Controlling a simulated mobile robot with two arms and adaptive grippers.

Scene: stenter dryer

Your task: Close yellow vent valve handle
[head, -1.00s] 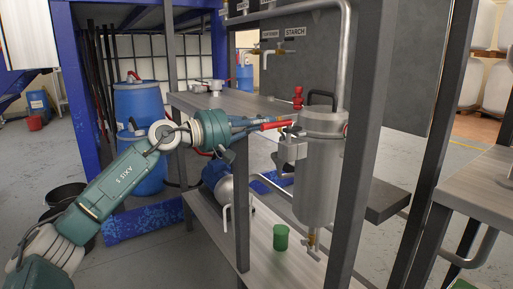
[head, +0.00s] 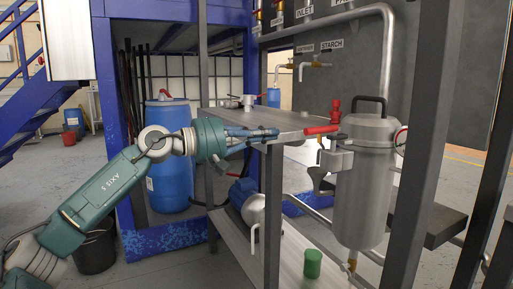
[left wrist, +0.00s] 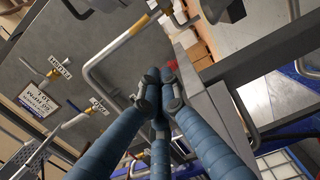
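I cannot make out a clearly yellow handle. The steel filter vessel (head: 365,185) stands at the right in the head view, with a black top grip and a small yellow-brass valve (head: 351,265) at its bottom. A red lever handle (head: 322,130) points left beside its upper part, and a red knob (head: 335,108) stands behind it. My left gripper (head: 276,133) points right, its tips a short gap left of the red lever. In the left wrist view its blue fingers (left wrist: 158,92) come together at the tips, with nothing clearly held. My right gripper is out of view.
A bench top (head: 235,122) lies behind the gripper. A green cup (head: 312,262) stands on the lower shelf. Blue drums (head: 168,150) stand at the left.

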